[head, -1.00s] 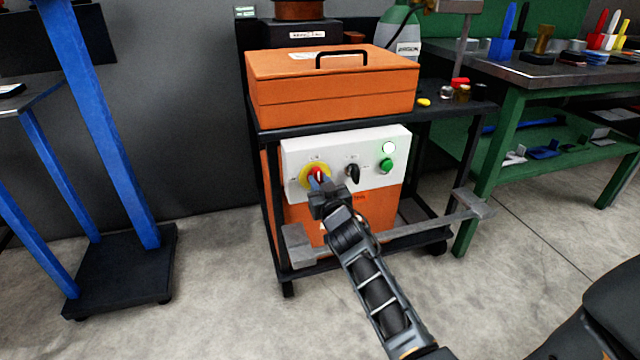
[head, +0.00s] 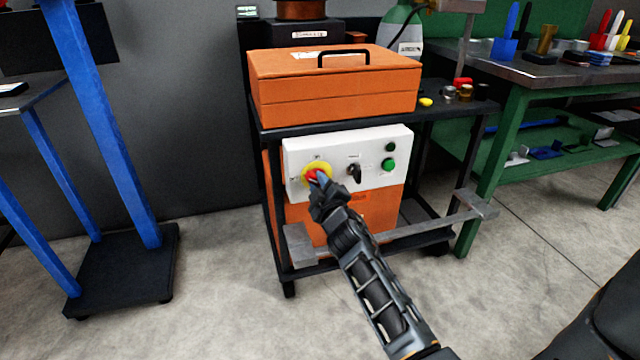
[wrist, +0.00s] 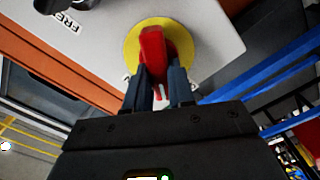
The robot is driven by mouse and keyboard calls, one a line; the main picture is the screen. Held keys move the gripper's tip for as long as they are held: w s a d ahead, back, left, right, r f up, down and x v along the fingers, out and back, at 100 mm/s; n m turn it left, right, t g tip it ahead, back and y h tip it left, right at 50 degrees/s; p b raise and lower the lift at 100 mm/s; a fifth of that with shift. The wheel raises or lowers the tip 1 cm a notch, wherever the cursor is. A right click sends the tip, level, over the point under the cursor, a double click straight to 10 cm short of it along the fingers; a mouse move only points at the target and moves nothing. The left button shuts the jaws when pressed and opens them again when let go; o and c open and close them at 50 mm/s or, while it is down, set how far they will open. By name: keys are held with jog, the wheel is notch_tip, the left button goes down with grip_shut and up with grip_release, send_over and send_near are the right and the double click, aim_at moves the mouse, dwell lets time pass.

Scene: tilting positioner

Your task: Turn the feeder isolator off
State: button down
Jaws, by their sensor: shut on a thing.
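The feeder isolator is a red handle (wrist: 153,50) on a yellow round plate (head: 326,168), at the left of the white control panel (head: 375,143). My gripper (head: 316,182) is at the handle with its fingers on either side of it. In the wrist view my gripper (wrist: 158,88) is shut on the red handle, whose upper part shows above the fingertips. In the head view the handle lies tilted and is partly hidden by the fingers. The labels around the plate are too small or covered to read.
A black selector knob (head: 354,172), a green button (head: 388,164) and a dark round lamp (head: 390,147) sit right of the isolator. A grey bar (head: 420,228) crosses low in front of the orange cabinet. An orange case (head: 335,85) stands on top.

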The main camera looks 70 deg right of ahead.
jog(key=n, duration=0.7)
jog(key=shift+w, duration=0.25)
dwell(0.5)
jog(key=c, duration=1)
grip_release()
jog(key=shift+f, duration=0.15)
jog(key=shift+o, duration=0.2)
jog(key=shift+s, duration=0.1)
jog(key=shift+s+a+f, duration=0.15)
jog(key=shift+s+a, duration=0.15)
jog(key=shift+a, duration=0.1)
jog(key=b+v, duration=0.1)
jog(key=v, duration=0.5)
jog(key=shift+s+a, duration=0.25)
